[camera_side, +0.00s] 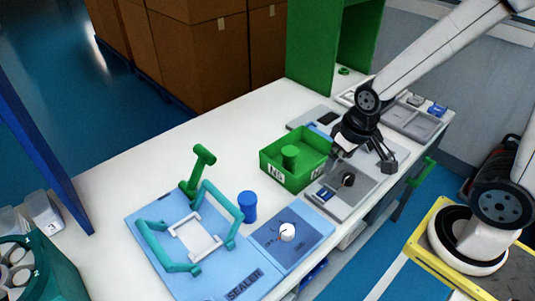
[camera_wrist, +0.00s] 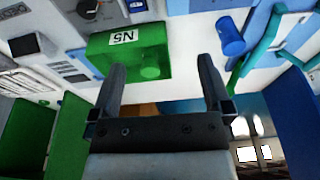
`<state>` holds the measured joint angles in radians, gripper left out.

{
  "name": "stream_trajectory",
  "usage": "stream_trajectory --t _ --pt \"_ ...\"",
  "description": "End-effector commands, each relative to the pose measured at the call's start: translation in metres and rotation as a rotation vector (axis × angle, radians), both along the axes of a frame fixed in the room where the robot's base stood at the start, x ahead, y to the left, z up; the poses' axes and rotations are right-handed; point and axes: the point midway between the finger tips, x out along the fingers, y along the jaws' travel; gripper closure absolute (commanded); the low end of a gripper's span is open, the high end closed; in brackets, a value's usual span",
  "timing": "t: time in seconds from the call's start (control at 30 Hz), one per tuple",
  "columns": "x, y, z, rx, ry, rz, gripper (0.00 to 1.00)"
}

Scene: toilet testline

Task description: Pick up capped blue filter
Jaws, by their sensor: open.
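A blue cylinder (camera_side: 247,207), which looks like the capped blue filter, stands upright on the white table between the teal frame and the green bin. It also shows in the wrist view (camera_wrist: 230,40) at the upper right, beyond and right of the fingers. Whether its top is a separate cap is too small to tell. My gripper (camera_side: 368,158) is above the right part of the table, right of the green bin and well away from the cylinder. In the wrist view my gripper (camera_wrist: 162,68) has its two fingers wide apart with nothing held between them.
A green bin (camera_side: 276,169) with a green cylinder (camera_side: 290,157) inside stands between my gripper and the blue cylinder. A light-blue sealer (camera_side: 225,280) with teal handles (camera_side: 222,201) is at the left. Grey trays (camera_side: 410,121) lie at the right. The back-left table is clear.

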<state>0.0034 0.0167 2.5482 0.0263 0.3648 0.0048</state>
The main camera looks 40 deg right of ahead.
Motion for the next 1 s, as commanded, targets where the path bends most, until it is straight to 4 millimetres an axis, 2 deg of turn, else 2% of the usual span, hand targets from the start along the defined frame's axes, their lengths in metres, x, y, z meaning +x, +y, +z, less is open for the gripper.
stream_trajectory --t 0.27,0.57,0.77,1.0 --pt "0.004 0.008 -0.021 0.119 0.158 -0.219 0.0" --pt "0.018 0.034 -0.051 0.361 0.427 -0.593 0.0" --pt "0.038 0.055 -0.069 0.548 0.598 -0.83 0.0" --pt "0.073 0.075 -0.089 0.798 0.782 -1.097 0.0"
